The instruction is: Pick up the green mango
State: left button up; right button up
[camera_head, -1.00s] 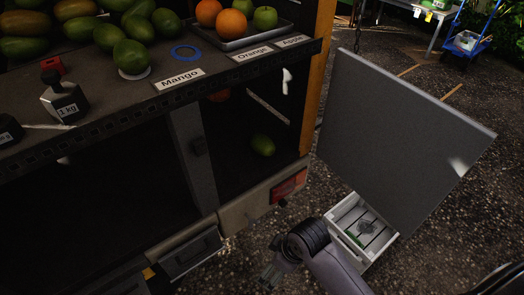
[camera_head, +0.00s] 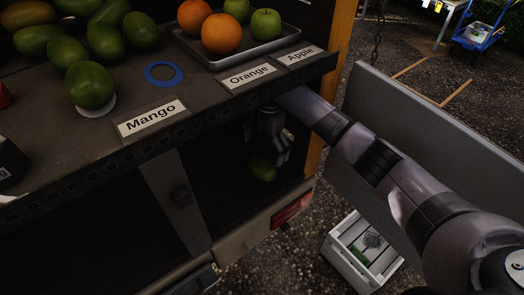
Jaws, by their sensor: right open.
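A green mango (camera_head: 263,169) lies on the floor of the dark lower compartment under the counter. My right arm comes in from the right, and its gripper (camera_head: 271,146) points down just above this mango. The gripper is open and empty; in the dark I cannot tell whether a finger touches the mango. More green mangoes (camera_head: 92,85) lie on the counter above, one of them on a small white disc by the "Mango" label (camera_head: 151,117). My left gripper is not in view.
The counter's front edge (camera_head: 215,107) overhangs the compartment, close to my arm. A grey open panel (camera_head: 375,95) stands right of the opening, behind my arm. A white crate (camera_head: 342,262) is on the ground. A tray (camera_head: 283,42) holds oranges and apples.

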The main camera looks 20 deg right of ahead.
aim_at(263, 161)
jog(key=shift+w+d+f, duration=0.1)
jog(key=f, duration=0.2)
jog(key=s+a+f, duration=0.1)
jog(key=shift+s+f, duration=0.1)
jog(key=shift+f, duration=0.1)
notch_tip(263, 161, down, 2)
jog(key=shift+f, duration=0.4)
jog(key=shift+c, duration=1)
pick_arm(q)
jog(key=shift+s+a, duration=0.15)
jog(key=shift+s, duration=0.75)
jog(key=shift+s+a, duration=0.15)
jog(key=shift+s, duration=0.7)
pick_arm(e)
jog(key=c, duration=0.4)
